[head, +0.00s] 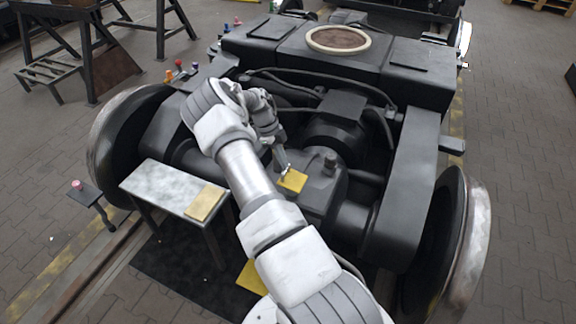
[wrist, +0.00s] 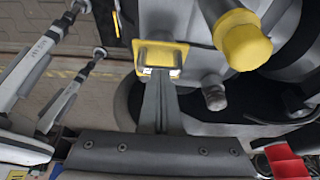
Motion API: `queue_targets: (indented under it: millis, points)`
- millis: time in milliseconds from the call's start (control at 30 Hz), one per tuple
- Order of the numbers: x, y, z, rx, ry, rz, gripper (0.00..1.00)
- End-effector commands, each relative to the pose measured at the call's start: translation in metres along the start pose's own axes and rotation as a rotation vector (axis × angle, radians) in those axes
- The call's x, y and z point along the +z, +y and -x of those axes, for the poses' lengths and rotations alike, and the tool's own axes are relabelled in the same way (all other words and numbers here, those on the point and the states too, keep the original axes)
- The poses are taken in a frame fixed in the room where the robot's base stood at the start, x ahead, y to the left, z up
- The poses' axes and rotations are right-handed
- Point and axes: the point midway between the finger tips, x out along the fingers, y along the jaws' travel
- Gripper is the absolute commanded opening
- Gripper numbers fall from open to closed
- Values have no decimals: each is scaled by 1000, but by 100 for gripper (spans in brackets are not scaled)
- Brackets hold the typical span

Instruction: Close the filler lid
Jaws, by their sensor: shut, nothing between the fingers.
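A yellow square plate (head: 293,181), which looks like the filler lid, is at the grey gearbox housing (head: 318,195) in the middle of the bogie. I cannot tell from this view whether it lies flat or stands tilted. In the wrist view a yellow square (wrist: 176,48) shows just beyond my fingertips, which cover part of it. My gripper (head: 284,171) is shut and empty, its tips at the plate's upper left edge in the head view. The shut fingers (wrist: 160,74) also show in the wrist view. I cannot tell whether they touch the plate.
A grey knob (head: 330,160) stands right of the plate. A rounded yellow cap (wrist: 246,46) is at the right in the wrist view. Black hoses (head: 320,77) and a bogie beam (head: 405,180) surround the housing. A small table (head: 165,185) with a yellowish plate (head: 205,202) stands left.

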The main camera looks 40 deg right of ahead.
Motion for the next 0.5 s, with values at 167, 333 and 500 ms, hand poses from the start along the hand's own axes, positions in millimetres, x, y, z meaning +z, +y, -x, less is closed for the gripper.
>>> queue_targets:
  millis: [167, 333, 500]
  points:
    - [8, 0, -4, 1, -1, 1, 0]
    - [10, 0, -4, 1, -1, 1, 0]
    - [10, 0, -4, 1, -2, 1, 0]
